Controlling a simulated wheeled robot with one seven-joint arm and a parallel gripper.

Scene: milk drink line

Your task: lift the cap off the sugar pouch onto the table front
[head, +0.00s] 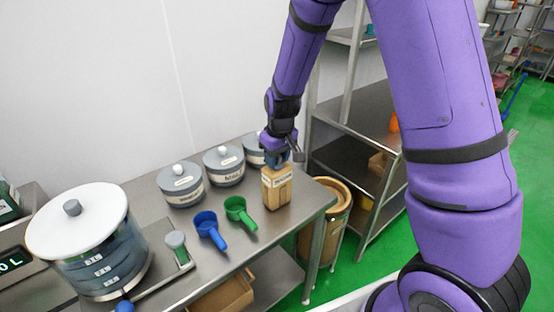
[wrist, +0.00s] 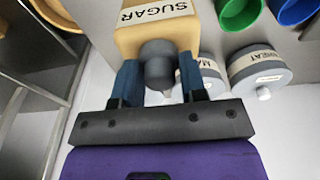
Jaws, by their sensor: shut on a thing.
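The sugar pouch (head: 277,187) is a tan block-shaped pack standing upright near the right end of the metal table (head: 240,248). In the wrist view the pouch (wrist: 128,40) shows a SUGAR label. Its dark grey cap (wrist: 158,68) sits at the top of the pouch, between my blue fingers. My gripper (wrist: 160,82) is shut on the cap; it also shows in the head view (head: 279,155), directly above the pouch. I cannot tell whether the cap is apart from the pouch. In the head view my gripper hides the cap.
A blue scoop (head: 209,228) and a green scoop (head: 239,210) lie left of the pouch. Lidded grey jars (head: 181,186) stand behind. A large white-lidded tank (head: 90,240) is at left. The table front before the pouch is clear. A round bin (head: 330,205) stands right of the table.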

